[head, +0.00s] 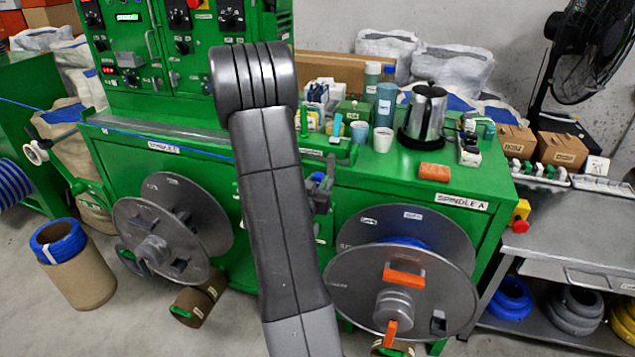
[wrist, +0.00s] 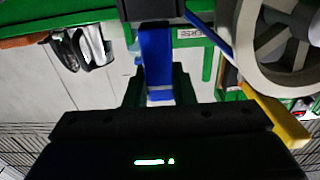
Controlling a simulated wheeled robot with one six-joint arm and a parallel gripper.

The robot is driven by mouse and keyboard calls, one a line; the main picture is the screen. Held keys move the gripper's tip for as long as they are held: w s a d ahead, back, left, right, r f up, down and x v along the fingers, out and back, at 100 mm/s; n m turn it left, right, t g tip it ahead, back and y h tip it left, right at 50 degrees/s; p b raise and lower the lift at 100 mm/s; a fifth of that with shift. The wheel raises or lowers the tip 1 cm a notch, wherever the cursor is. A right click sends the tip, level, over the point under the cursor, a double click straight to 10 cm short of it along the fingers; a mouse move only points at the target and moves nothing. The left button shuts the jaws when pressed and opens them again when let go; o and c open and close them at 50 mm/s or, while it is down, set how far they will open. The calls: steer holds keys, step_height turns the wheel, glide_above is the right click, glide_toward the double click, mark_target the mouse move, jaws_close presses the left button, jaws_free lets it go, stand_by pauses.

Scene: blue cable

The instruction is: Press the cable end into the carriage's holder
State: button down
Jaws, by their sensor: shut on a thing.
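My gripper (wrist: 157,82) shows in the wrist view, its two dark fingers shut around a blue piece (wrist: 155,55) that I take for the cable end. The far end of this piece meets a dark block (wrist: 150,9) at the top edge, which may be the carriage. I cannot tell whether it is seated in a holder or only close to it. A blue strand (wrist: 208,34) slants beside it. In the head view the blue cable (head: 150,138) runs from the left edge behind my arm. My arm hides the gripper there.
The green machine bench holds a kettle (head: 424,115), cups (head: 383,139) and an orange block (head: 434,172). Two grey reels, left (head: 215,205) and right (head: 350,290), hang on its front. In the wrist view a pale wheel (wrist: 285,50) and yellow bar (wrist: 280,118) are close on the right.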

steer(key=shift+f+b, duration=1.45)
steer(key=shift+b, duration=0.15)
stand_by(0.5)
steer(key=c, duration=1.1)
jaws_free()
steer(key=shift+c, duration=0.2)
steer(key=shift+s, duration=0.1)
steer(key=b+v, duration=0.2)
steer(key=v, duration=0.5)
steer(key=shift+s+a, duration=0.15)
steer(key=shift+s, duration=0.2)
steer(key=shift+r, duration=0.1)
steer(key=shift+p+x, duration=0.85)
steer(key=shift+x, duration=2.55)
